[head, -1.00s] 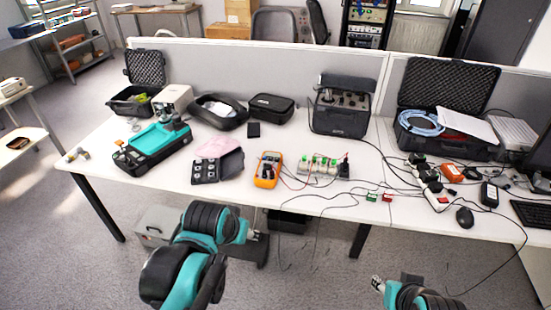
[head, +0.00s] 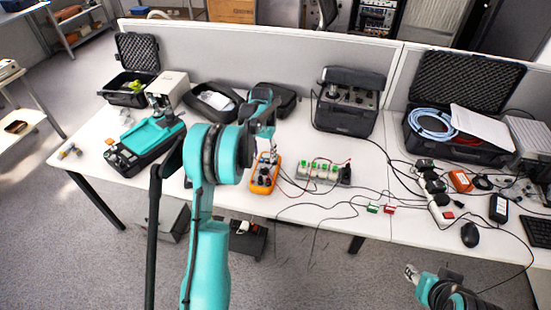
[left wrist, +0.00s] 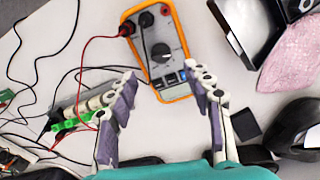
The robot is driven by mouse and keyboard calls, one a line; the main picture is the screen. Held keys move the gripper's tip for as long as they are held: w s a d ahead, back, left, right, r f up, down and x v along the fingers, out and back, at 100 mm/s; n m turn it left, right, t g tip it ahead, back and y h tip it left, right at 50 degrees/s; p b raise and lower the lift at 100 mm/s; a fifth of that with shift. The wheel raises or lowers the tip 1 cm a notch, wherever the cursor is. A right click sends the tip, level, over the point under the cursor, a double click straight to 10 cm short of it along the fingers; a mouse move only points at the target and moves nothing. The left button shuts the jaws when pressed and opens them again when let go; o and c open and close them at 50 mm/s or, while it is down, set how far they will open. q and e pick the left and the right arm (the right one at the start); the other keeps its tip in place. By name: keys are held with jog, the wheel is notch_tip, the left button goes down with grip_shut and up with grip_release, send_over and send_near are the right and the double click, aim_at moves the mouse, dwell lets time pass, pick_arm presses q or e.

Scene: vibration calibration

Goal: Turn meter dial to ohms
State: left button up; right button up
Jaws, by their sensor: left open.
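The meter (head: 262,187) is an orange handheld multimeter lying on the white table. In the left wrist view the meter (left wrist: 174,32) shows at the top, with a dark round dial (left wrist: 161,52) on its grey face. I cannot read the dial's setting. My left gripper (head: 266,134) is above the meter and hides part of it in the head view. In the left wrist view this gripper (left wrist: 160,73) is open and empty, its fingers spread around the meter's near end. My right gripper (head: 411,272) is low at the right, away from the table; its fingers are too small to judge.
A red lead and a black lead run from the meter toward a board with green terminals (head: 322,171). A teal device (head: 150,138) and open black cases stand left of the meter. Cables, a power strip and a mouse (head: 469,235) lie at the right.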

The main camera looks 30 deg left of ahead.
aim_at(264, 170)
pick_arm(q)
jog(key=shift+w+a+f, duration=0.1)
jog(key=shift+w+f, duration=0.15)
jog(key=shift+f, duration=0.15)
notch_tip(264, 170, down, 8)
jog(key=b, duration=0.2)
jog(key=shift+r+b, duration=0.2)
jog(key=shift+b, duration=0.1)
jog(key=c, duration=1.2)
